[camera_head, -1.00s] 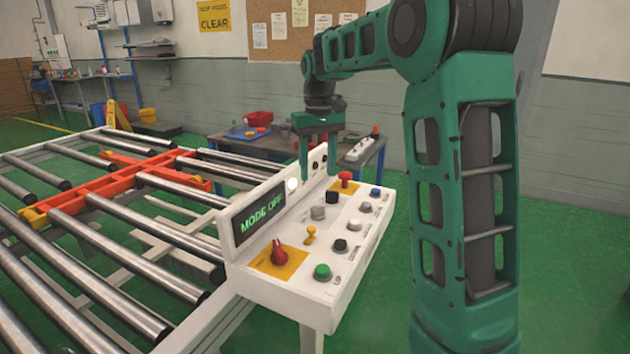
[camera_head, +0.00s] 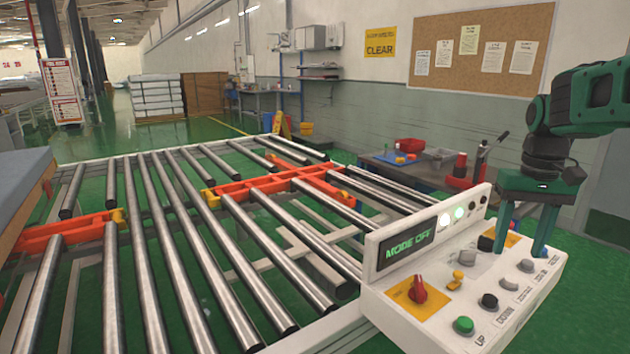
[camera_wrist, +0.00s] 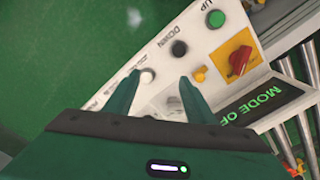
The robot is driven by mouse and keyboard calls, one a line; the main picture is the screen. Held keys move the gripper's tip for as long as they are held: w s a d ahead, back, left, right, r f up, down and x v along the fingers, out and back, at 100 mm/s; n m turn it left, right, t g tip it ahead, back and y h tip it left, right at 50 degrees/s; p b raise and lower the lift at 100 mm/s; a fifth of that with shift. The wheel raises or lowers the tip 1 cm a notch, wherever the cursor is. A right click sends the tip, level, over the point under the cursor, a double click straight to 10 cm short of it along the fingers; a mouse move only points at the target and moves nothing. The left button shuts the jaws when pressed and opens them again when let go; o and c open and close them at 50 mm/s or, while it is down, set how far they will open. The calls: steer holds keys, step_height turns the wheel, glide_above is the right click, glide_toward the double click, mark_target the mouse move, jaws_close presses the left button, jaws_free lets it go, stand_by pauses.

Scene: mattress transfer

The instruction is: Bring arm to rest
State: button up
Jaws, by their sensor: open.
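My green arm comes in from the right in the head view. My gripper (camera_head: 522,228) points down over the far right part of the white control panel (camera_head: 375,300), its two fingers apart with nothing between them. The wrist view also shows my gripper (camera_wrist: 155,97) open above the panel's buttons; whether a fingertip touches the panel I cannot tell. The panel's screen (camera_head: 408,246) reads MODE OFF. A red rotary switch (camera_head: 418,290) on a yellow plate, a green UP button (camera_head: 463,325) and a black DOWN button (camera_head: 489,300) are in plain view. My fingers hide part of the far buttons.
A roller conveyor (camera_head: 150,250) with orange crosspieces (camera_head: 270,185) fills the left and middle. A mattress edge (camera_head: 25,190) shows at far left. A bench (camera_head: 380,170) with a red bin (camera_head: 410,145) stands behind the panel. Green floor is free at far right.

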steer(key=s+f+m, duration=0.1)
steer(key=s+f, duration=0.2)
steer(key=s, duration=0.5)
steer(key=s+f+m, duration=0.1)
steer(key=s+f, duration=0.2)
steer(key=s, duration=0.5)
steer(key=s+a+f+m, duration=0.1)
steer(key=s+f, duration=0.3)
steer(key=s, duration=0.4)
steer(key=shift+s, duration=0.15)
steer(key=shift+a, duration=0.1)
steer(key=shift+w+f, duration=0.25)
steer(key=shift+w, duration=0.35)
steer(key=shift+c, duration=0.6)
